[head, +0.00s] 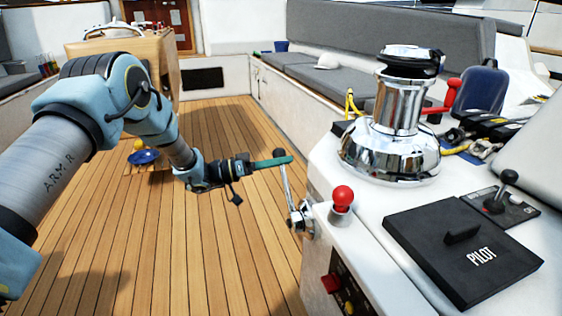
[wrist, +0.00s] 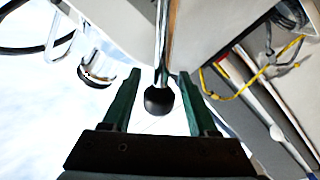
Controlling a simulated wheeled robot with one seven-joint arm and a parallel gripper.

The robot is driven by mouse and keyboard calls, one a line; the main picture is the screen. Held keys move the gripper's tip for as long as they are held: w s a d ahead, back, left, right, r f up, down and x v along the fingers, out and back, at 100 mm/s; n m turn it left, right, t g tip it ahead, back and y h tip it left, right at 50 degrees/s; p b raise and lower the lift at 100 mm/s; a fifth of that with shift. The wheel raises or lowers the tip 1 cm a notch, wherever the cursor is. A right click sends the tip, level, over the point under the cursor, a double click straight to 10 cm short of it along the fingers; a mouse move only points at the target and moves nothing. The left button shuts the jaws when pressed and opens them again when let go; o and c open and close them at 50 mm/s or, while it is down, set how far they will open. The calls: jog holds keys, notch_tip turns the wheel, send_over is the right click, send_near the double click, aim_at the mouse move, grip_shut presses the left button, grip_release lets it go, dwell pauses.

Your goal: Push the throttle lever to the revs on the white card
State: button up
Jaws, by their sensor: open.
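The throttle lever, a chrome arm (head: 285,187) on the side of the white console, stands nearly upright from a chrome hub. Its upper end is at the teal fingers of my gripper (head: 284,160). In the wrist view the lever's black ball knob (wrist: 160,99) shows between the two open fingers of my gripper (wrist: 158,74), with a gap on each side. I cannot tell whether the fingers touch the lever. No white card with revs can be made out in either view.
A red-knobbed control (head: 343,198) stands on the console just right of the lever. A chrome winch (head: 390,150), a black PILOT box (head: 463,255) and a small black joystick (head: 507,178) are farther right. The wooden deck (head: 215,260) to the left is largely clear.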

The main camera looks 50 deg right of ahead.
jog(key=v, duration=1)
jog(key=shift+w+a, duration=0.3)
